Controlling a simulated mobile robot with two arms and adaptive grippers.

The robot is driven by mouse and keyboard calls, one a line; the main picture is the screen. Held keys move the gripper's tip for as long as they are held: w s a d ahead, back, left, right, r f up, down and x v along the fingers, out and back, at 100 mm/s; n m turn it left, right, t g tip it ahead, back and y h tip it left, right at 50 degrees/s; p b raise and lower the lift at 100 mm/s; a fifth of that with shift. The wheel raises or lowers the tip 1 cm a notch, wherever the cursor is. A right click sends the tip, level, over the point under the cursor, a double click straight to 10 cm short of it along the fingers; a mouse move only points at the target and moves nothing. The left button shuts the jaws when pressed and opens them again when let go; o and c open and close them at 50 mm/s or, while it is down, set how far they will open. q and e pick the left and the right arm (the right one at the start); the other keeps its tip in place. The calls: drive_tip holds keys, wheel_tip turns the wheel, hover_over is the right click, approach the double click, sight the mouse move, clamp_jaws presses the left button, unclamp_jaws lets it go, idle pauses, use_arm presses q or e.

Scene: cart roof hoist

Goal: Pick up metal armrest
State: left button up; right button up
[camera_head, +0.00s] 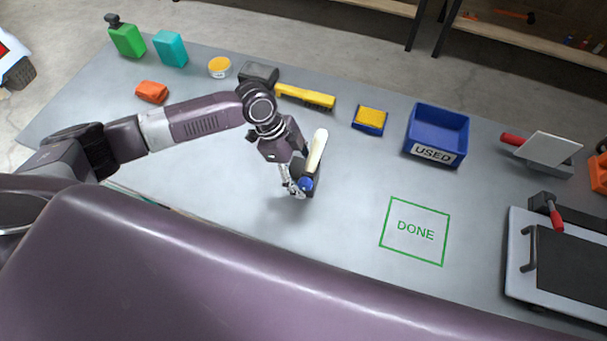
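My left gripper (298,188) is over the middle of the grey bench and points down. A cream, rounded bar (318,147) rises tilted beside its fingers, with a dark part and a blue round end at its lower end. The gripper seems shut on this piece, though the fingers hide much of the grip. I cannot tell whether the bar is the metal armrest, and nothing else in view is clearly a metal armrest. My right gripper is not in view.
A blue USED bin (437,129), yellow sponge (370,118), yellow-handled brush (306,96) and green bottle (127,40) stand along the bench's back. A green DONE square (415,231) is empty. A dark-topped panel with a handle (528,248) lies at right.

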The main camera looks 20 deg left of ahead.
use_arm(q)
drive_tip(key=c, duration=1.7)
drive_tip(key=shift+r, duration=0.1)
clamp_jaws()
